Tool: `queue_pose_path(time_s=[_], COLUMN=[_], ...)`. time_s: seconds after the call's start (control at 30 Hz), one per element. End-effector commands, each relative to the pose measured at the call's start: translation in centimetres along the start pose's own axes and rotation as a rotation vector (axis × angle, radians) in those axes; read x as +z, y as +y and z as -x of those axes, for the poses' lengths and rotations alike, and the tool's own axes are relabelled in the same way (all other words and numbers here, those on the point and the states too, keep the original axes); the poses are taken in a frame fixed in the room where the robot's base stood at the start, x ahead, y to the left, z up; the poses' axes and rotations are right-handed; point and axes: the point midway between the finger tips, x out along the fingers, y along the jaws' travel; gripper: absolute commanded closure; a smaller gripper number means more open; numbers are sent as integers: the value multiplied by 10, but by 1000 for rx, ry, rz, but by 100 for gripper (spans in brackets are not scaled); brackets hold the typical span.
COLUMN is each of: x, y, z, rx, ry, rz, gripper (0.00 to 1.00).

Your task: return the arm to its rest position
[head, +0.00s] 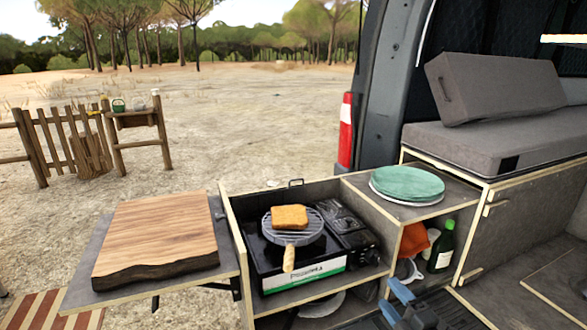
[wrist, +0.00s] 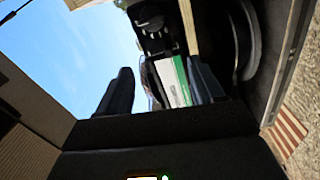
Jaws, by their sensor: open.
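My gripper (wrist: 160,85) shows in the wrist view as two dark fingers set apart, with nothing held between them. Beyond the gap is the white and green label of the camp stove (wrist: 172,80). In the head view, blue and dark parts of my arm show at the bottom edge, in front of the kitchen unit and right of the stove (head: 305,275). The gripper is apart from the toast (head: 289,216), which lies on the round grill (head: 293,237) on the stove.
A wooden board (head: 158,235) lies on the side shelf at left. Green and white plates (head: 407,183) are stacked on the unit's top. A green bottle (head: 442,246) stands on the shelf below. Grey cushions (head: 490,140) lie at right. A wooden fence (head: 70,140) stands outside on open ground.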

Motion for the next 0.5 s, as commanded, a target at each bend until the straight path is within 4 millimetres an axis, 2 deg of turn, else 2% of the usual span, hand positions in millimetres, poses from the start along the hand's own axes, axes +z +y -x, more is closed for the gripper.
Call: queue_pose_path(time_s=[0.03,0.2,0.37,0.5], x=[-23,-83,-127,-157], y=[-9,-21,-26,-24], z=[12,61,116,170], rx=[14,69,102,117], ry=[-4,-47,-98,-147], rz=[-65,-296,-501,-669], gripper=[33,33,33,33])
